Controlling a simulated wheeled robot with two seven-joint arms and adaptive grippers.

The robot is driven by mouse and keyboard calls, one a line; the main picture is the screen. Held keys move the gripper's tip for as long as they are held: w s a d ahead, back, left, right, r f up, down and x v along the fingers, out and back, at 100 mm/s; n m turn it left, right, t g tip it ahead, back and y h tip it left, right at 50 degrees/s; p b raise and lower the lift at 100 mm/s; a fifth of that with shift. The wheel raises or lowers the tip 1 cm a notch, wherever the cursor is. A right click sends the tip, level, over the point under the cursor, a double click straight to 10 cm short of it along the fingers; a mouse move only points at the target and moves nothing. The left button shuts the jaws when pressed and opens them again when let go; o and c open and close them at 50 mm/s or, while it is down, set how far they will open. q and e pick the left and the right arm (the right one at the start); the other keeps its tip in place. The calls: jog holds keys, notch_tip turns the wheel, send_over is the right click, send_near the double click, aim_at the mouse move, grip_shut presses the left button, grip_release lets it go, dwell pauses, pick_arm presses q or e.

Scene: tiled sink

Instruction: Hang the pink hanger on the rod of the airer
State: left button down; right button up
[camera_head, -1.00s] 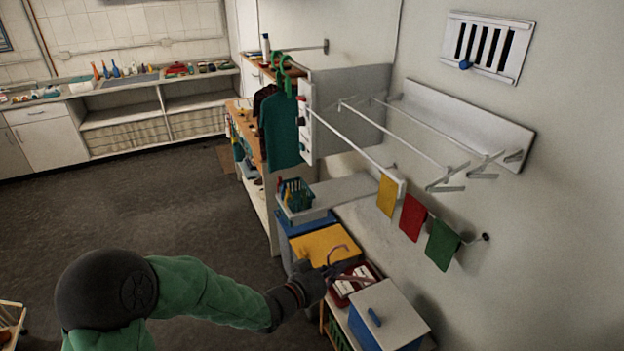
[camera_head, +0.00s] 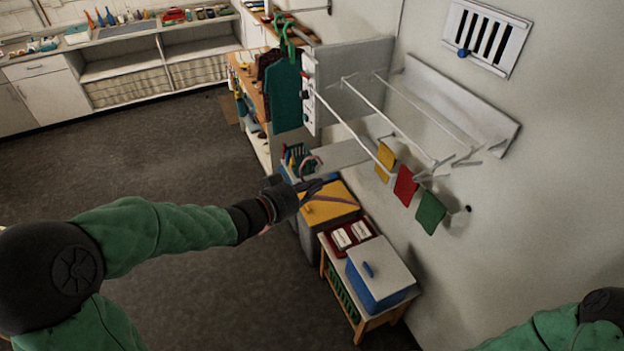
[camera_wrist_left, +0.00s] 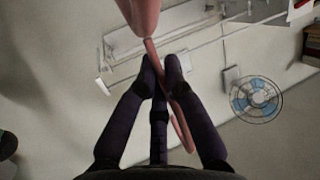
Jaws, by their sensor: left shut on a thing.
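My left gripper (camera_head: 316,186) is shut on the pink hanger (camera_head: 337,197), holding it above the yellow-lidded bin. In the left wrist view, the hanger (camera_wrist_left: 145,14) passes between the fingertips (camera_wrist_left: 161,66) and extends beyond them, with a thin part running down beside the right finger. The white airer (camera_head: 482,110) is fixed to the right wall. Its front rod (camera_head: 345,124) is above and to the right of the gripper, apart from the hanger. The airer also shows in the left wrist view (camera_wrist_left: 112,45), beyond the fingers. My right gripper is out of view.
Yellow, red and green cloths (camera_head: 405,186) hang below the airer. A green garment (camera_head: 286,95) hangs left of the rod, near a white panel (camera_head: 352,85). A blue box with a white lid (camera_head: 384,270) stands on a low stand. Open floor lies left.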

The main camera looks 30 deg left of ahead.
pick_arm(q)
jog(key=shift+w+d+b, duration=0.35)
jog(key=shift+w+d, duration=0.05)
jog(key=shift+w, duration=0.15)
jog(key=shift+w+d+b, duration=0.55)
jog(key=shift+w+d, duration=0.35)
jog(key=shift+w, duration=0.2)
jog(key=shift+w+d+b, duration=0.55)
jog(key=shift+w+d, duration=0.3)
jog(key=shift+w, duration=0.3)
jog(key=shift+w+d+b, duration=0.55)
jog(key=shift+w+d, duration=0.35)
jog(key=shift+w, duration=0.2)
jog(key=w+d+f+b, duration=0.2)
jog(key=w+d+b, duration=0.1)
jog(key=w+b, duration=0.1)
jog(key=shift+w+d+f, duration=0.3)
jog(key=shift+w+f, duration=0.1)
